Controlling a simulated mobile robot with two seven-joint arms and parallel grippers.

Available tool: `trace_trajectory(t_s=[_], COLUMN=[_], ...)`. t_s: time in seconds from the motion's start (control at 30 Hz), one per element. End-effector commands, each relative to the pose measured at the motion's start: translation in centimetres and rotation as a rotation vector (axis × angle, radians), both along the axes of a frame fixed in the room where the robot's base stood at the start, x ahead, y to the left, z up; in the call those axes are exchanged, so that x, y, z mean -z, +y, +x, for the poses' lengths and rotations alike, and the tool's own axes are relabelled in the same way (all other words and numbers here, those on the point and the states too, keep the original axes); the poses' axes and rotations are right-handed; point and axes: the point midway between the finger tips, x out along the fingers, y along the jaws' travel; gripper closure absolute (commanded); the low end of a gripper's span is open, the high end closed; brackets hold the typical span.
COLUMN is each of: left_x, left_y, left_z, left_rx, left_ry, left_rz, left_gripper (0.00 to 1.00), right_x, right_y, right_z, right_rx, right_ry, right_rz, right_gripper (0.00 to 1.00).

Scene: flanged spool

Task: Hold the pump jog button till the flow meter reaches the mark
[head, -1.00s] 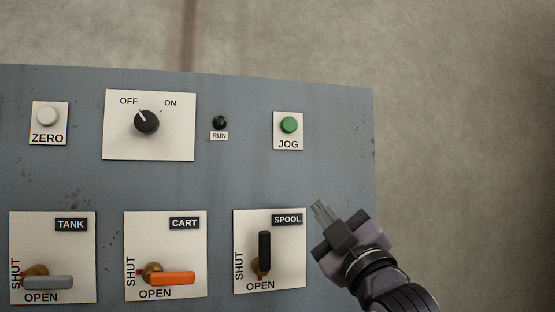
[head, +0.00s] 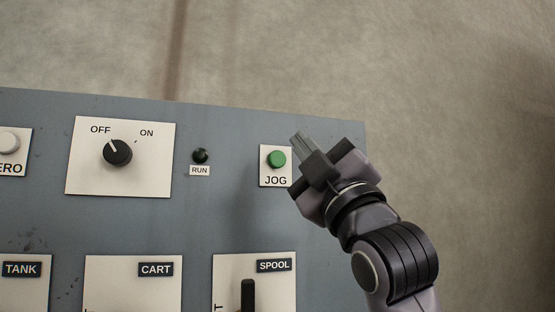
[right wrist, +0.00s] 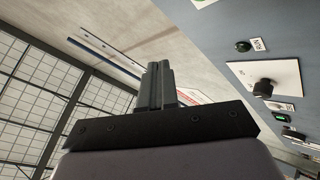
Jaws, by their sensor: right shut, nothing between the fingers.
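The green jog button (head: 276,159) sits on a white plate marked JOG near the panel's right edge in the head view. My right gripper (head: 302,140) is shut and empty, its fingertips just up and right of the button, over the plate's edge. I cannot tell how far they stand off the panel; the button looks uncovered. The shut fingers also show in the right wrist view (right wrist: 155,82). No flow meter reading can be made out; a small green-lit item (right wrist: 281,118) in the right wrist view is too small to read. My left gripper is out of view.
The OFF/ON knob (head: 117,152) points toward OFF. The RUN lamp (head: 201,155) is dark. The SPOOL valve's black handle (head: 248,297) is upright, partly cut off below. TANK and CART plates are cropped. Bare wall lies above and right of the panel.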

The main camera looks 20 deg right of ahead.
Motion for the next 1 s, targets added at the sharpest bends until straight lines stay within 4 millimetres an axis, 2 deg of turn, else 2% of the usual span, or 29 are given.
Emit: trace_trajectory(t_s=[0.17,0.5,0.6,0.8,1.0], left_x=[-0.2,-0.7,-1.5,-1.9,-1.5], left_y=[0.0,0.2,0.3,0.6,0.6], left_z=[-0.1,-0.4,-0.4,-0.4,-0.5], left_rx=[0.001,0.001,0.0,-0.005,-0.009], left_ry=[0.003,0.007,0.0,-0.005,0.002], left_rz=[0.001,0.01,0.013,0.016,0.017], left_gripper=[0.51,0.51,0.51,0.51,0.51], right_x=[-0.1,-0.1,-0.3,-0.1,0.1], right_y=[0.0,0.2,0.2,0.3,0.3], right_z=[1.4,6.2,7.3,8.6,8.7], right_rx=[0.0,0.0,0.001,0.0,-0.001], right_ry=[0.004,0.006,0.005,0.003,0.0], right_rz=[0.001,0.001,0.0,0.001,0.001], right_gripper=[1.0,1.0,1.0,1.0,1.0])
